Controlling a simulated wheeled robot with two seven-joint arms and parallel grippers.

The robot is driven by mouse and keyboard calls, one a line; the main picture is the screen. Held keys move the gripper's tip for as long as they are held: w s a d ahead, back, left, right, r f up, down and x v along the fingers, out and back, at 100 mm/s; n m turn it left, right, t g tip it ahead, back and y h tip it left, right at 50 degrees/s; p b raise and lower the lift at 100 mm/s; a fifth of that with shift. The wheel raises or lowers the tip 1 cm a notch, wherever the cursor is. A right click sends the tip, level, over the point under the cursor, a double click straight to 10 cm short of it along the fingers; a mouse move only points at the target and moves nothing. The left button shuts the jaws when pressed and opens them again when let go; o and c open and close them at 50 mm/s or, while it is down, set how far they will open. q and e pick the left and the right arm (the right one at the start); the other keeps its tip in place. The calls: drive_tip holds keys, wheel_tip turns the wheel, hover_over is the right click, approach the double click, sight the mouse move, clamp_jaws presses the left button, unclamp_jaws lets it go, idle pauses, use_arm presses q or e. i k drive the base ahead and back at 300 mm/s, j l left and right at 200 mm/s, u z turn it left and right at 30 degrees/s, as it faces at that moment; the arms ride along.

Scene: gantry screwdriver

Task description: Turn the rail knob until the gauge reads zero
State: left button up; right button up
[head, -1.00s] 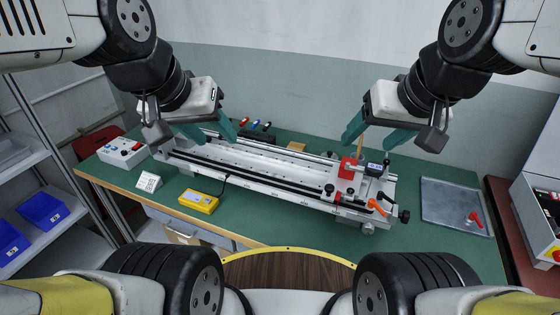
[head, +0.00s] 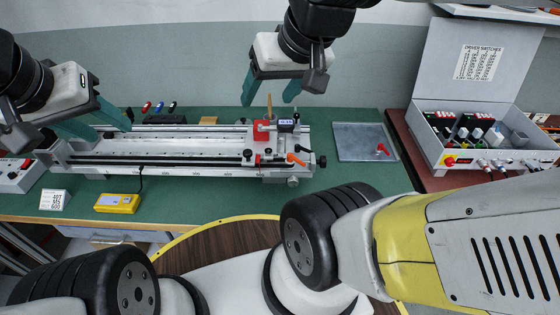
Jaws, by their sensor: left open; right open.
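A linear rail (head: 170,157) lies along the green bench, with a carriage near its right end. A small gauge with a lit display (head: 286,126) sits on the carriage beside a red block (head: 262,131); its digits are too small to read. A black knob (head: 322,161) sticks out at the rail's right end, next to an orange lever (head: 296,160). My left gripper (head: 103,125) is open and empty above the rail's left end.
A yellow box (head: 117,203) with a cable and a white sign (head: 54,200) stand in front of the rail. A grey tray (head: 365,143) with a red-handled part lies to the right. An open driver-switch case (head: 475,150) stands further right.

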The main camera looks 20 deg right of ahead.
sight(293, 181)
drive_tip(key=k+j+z, duration=0.7)
drive_tip(key=j, duration=0.15)
